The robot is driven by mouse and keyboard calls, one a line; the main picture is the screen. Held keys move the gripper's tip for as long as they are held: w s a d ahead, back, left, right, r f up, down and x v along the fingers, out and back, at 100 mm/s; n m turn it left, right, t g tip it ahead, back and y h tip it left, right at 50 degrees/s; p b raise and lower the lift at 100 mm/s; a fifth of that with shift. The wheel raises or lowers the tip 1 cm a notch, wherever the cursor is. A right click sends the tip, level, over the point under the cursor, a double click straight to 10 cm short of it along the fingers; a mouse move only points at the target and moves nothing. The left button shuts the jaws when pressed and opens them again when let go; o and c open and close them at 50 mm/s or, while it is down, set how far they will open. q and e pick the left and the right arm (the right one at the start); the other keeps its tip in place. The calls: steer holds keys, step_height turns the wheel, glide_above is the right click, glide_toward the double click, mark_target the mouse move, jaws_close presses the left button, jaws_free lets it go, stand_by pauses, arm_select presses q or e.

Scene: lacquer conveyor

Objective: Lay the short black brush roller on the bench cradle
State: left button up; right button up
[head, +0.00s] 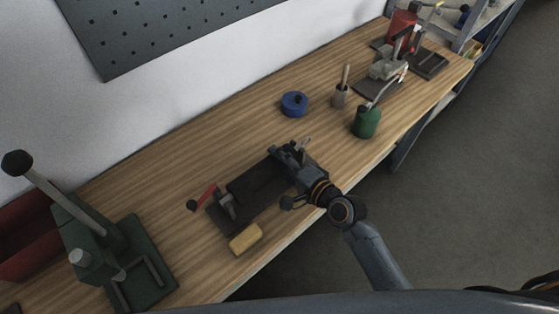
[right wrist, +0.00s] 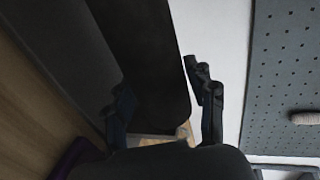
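A dark bench cradle (head: 218,215) sits near the bench's front edge, with an upright post and a red handle at its left end. A short, dark, matte body (head: 255,186) lies along it and looks like the black brush roller; I cannot tell its exact seating. My right gripper (head: 291,151) is at the cradle's right end, with its fingers apart. In the right wrist view, a long black body with a rounded end (right wrist: 150,65) lies between the spread fingers (right wrist: 165,108), with a gap beside the right finger. My left gripper is not in view.
A yellow block (head: 246,239) lies just in front of the cradle. A green press (head: 110,255) stands at the left. A blue tin (head: 294,104), a brush pot (head: 341,95) and a green can (head: 366,121) stand behind and right. The bench left of the tin is clear.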

steer(key=o, duration=0.3)
steer(key=v, duration=1.2)
stand_by(0.3)
